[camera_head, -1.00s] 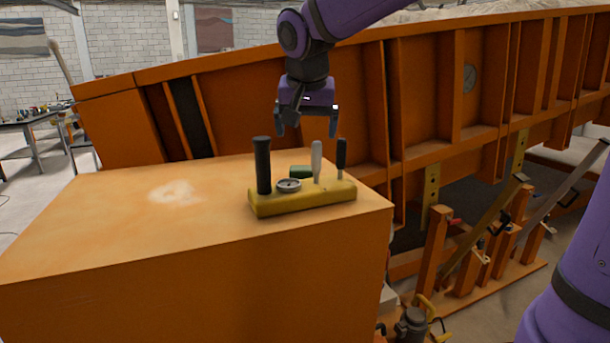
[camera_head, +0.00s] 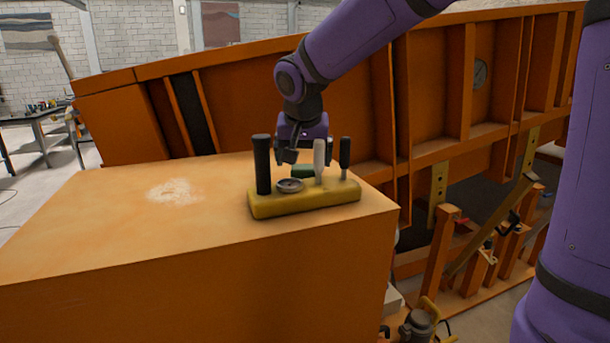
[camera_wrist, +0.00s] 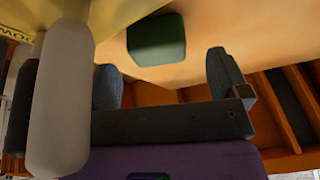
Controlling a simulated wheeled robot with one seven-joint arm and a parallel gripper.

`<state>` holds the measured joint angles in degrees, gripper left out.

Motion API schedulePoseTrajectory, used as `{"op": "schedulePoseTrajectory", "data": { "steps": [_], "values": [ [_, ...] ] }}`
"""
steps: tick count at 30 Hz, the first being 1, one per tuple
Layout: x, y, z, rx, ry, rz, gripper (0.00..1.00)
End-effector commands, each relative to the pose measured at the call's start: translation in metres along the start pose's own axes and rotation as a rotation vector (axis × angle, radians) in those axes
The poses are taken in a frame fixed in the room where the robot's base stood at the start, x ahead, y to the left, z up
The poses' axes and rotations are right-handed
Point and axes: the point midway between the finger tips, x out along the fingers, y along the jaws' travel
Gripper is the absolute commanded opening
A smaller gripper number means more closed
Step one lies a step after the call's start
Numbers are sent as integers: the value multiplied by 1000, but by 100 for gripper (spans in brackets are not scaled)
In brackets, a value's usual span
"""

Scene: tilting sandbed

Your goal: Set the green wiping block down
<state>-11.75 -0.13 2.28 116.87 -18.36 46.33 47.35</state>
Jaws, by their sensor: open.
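The green wiping block (camera_head: 303,172) sits on top of the orange box (camera_head: 90,225), behind the yellow tool holder (camera_head: 310,199), which partly hides it. In the wrist view the green block (camera_wrist: 157,40) lies on the orange surface, beyond the fingertips and roughly in line with the gap between them. My gripper (camera_head: 305,156) is open, pointing down just above and behind the holder. In the wrist view its dark fingers (camera_wrist: 166,78) stand apart with nothing between them. I cannot tell the exact height of the fingertips over the block.
The holder carries a black handle (camera_head: 262,165), a white handle (camera_head: 319,160), a smaller dark handle (camera_head: 345,155) and a round metal dish (camera_head: 290,186). The white handle looms close in the wrist view (camera_wrist: 62,100). A pale powder patch (camera_head: 174,192) lies left on otherwise clear box top.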

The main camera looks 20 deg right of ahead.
Motion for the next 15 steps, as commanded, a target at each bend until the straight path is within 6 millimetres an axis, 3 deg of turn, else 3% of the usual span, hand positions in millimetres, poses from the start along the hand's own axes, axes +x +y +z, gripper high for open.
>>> {"op": "schedulePoseTrajectory", "data": {
  "steps": [6, 15],
  "values": [
    [30, 2, -1, -1, -3, 2, 94],
    [38, 2, -1, -1, 0, 0, 94]
  ]
}}
